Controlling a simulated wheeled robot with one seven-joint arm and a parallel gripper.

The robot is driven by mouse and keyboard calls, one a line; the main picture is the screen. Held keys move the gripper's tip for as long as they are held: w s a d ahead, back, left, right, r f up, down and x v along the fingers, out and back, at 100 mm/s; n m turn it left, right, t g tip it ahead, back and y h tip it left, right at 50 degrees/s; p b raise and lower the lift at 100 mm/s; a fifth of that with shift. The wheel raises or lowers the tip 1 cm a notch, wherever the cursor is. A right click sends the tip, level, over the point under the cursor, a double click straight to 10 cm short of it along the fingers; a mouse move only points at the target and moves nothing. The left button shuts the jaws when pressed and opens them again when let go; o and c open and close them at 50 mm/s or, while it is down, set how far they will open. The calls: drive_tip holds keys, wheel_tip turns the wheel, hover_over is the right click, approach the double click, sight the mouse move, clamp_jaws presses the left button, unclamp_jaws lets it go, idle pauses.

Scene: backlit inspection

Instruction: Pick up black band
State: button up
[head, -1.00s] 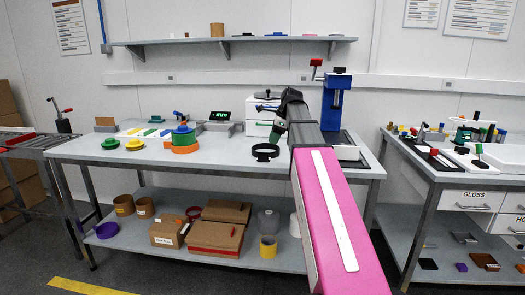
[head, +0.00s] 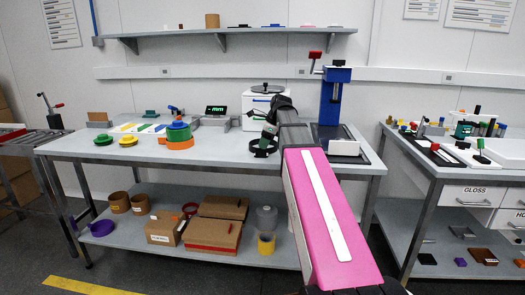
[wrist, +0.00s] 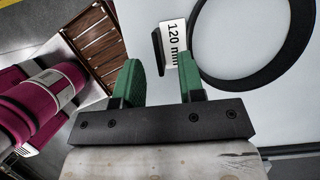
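The black band (head: 262,155) is a dark ring on the grey worktable, left of my arm's end in the head view. In the wrist view the black band (wrist: 237,80) is large at the upper right, cut off by the top edge. My gripper (wrist: 158,78) has two green fingers spread apart with nothing between them.
A white "120 mm" label (wrist: 173,42) stands beside the ring. A blue press (head: 335,95) and a white block (head: 344,148) are to the right. An orange, green and blue stack (head: 179,136) and a display reading mm (head: 216,110) are to the left.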

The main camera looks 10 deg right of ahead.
drive_tip(key=x, duration=0.3)
drive_tip(key=shift+s+a+f, duration=0.1)
drive_tip(key=shift+a+f, duration=0.05)
drive_tip(key=shift+f, duration=0.15)
clamp_jaws()
drive_tip(key=shift+r, duration=0.15)
